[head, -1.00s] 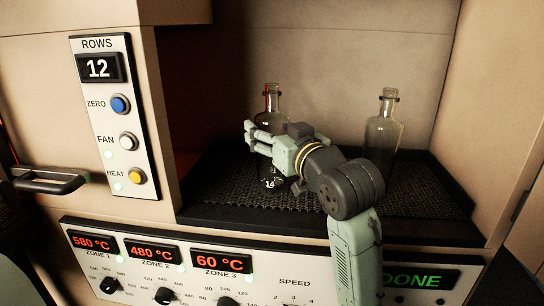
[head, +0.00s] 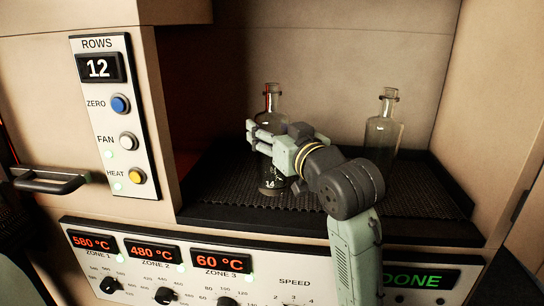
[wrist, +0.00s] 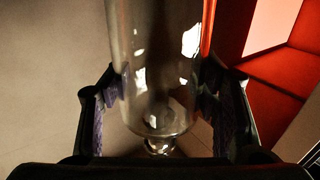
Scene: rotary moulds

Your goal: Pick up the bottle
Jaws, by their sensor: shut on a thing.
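A clear glass bottle (head: 272,102) stands upright on the dark mesh belt (head: 225,180) in the left part of the recess, with a number 14 low on its side. My gripper (head: 257,136) reaches it from the right and is shut on its body below the shoulder. In the wrist view the bottle (wrist: 158,75) sits between the two finger pads of my gripper (wrist: 160,110). Part of the bottle's body is hidden behind the fingers. Whether its base touches the belt is hard to tell. A second clear bottle (head: 382,128) stands upright further right, its lower part hidden by my arm.
A raised dark edge (head: 300,222) runs along the belt's front. The recess has a wall (head: 330,70) behind and sides left and right. A control panel (head: 160,265) lies below, and a button panel (head: 118,115) stands left. Belt between the bottles is mostly behind my arm.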

